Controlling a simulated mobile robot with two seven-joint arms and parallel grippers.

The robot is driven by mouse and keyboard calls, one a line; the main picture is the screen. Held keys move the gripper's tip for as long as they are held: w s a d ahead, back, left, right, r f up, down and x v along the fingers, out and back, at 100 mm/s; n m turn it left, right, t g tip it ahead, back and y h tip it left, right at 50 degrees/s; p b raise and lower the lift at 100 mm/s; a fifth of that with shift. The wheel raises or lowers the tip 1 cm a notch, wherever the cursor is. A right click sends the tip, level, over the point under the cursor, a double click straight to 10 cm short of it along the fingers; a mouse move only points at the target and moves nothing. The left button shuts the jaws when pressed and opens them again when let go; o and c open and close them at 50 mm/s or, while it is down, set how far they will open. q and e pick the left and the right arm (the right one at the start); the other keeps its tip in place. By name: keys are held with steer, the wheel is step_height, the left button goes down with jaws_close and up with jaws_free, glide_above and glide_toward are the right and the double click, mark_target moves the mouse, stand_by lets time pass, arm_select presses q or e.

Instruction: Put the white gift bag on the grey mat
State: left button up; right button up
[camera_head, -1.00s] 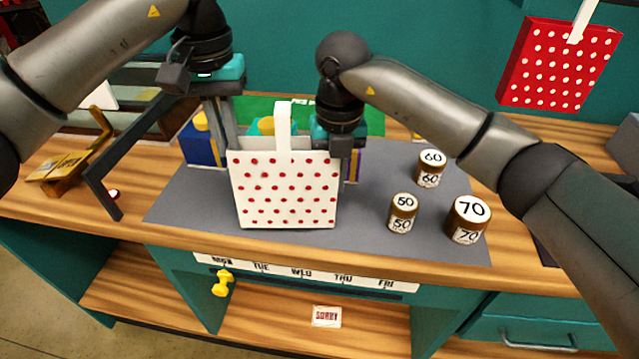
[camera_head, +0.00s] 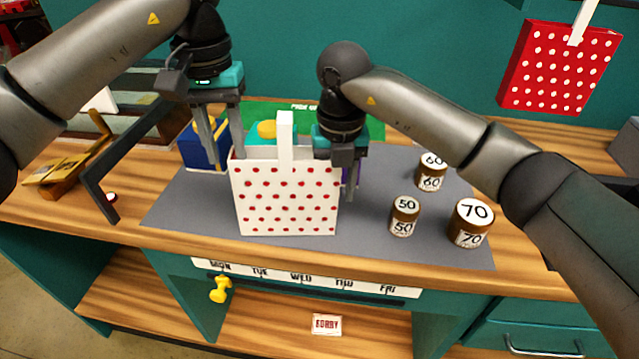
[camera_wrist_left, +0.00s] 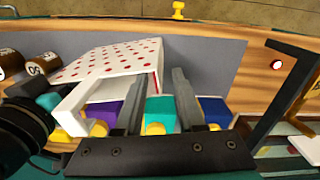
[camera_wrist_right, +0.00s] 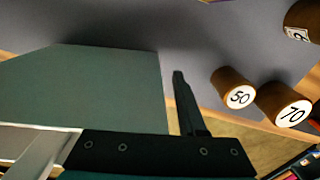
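The white gift bag with red dots (camera_head: 285,200) stands upright on the grey mat (camera_head: 185,205), near its front edge, and seems to rest on it. Its white handle (camera_head: 286,140) stands up. My left gripper (camera_head: 225,160) is open at the bag's left upper edge, its two fingers apart; the bag also shows in the left wrist view (camera_wrist_left: 115,60). My right gripper (camera_head: 347,188) is at the bag's right side. In the right wrist view one finger (camera_wrist_right: 188,105) stands clear of a large shaded panel, likely the bag's side, which hides the other finger; it looks open.
Weights marked 50 (camera_head: 404,215), 60 (camera_head: 431,175) and 70 (camera_head: 469,220) stand to the right. Blue (camera_head: 200,150), teal (camera_head: 285,130) and purple boxes stand behind the bag. A dark frame (camera_head: 100,190) is at left. A red dotted bag (camera_head: 560,65) hangs upper right.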

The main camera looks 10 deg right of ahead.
steer(key=shift+s+d+f, duration=0.15)
steer(key=shift+f, duration=0.35)
arm_select(q)
step_height(320, 180, up, 8)
steer(key=shift+f, duration=0.15)
arm_select(e)
step_height(320, 180, up, 13)
stand_by(0.3)
